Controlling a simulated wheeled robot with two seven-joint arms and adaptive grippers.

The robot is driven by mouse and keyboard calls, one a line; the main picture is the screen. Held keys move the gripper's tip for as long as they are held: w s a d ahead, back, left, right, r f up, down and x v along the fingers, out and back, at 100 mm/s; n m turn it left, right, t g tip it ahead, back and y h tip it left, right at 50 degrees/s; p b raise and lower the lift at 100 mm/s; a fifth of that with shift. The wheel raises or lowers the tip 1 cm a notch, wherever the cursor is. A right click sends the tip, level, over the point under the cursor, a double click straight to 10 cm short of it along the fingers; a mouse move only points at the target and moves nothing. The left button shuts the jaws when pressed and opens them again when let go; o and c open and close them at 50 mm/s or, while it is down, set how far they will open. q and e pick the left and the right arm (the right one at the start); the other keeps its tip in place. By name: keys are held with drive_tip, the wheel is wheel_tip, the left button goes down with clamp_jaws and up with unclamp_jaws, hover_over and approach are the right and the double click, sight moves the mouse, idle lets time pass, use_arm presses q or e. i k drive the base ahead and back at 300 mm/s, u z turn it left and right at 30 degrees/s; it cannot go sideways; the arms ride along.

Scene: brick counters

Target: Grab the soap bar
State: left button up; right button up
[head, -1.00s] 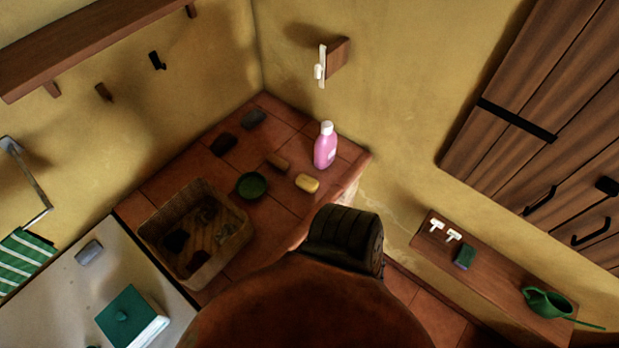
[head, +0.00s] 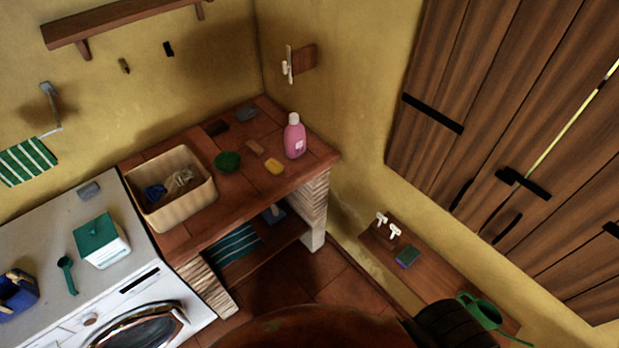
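The yellow soap bar (head: 274,166) lies flat on the tiled brick counter (head: 205,237), near its front edge and in front of the pink bottle (head: 294,138). Nothing covers it, and nothing touches it that I can see. Neither of my grippers shows in the head view. Only a rounded brown part of my body and a dark ribbed part of mine show at the bottom edge.
A washing machine (head: 190,290) stands at left. A low wooden bench (head: 430,268) is at right, below wooden shutters (head: 480,110).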

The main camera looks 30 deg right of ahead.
sight(276, 168)
drive_tip(key=z, duration=0.5)
drive_tip(key=i, duration=0.35)
drive_tip(key=z, duration=0.4)
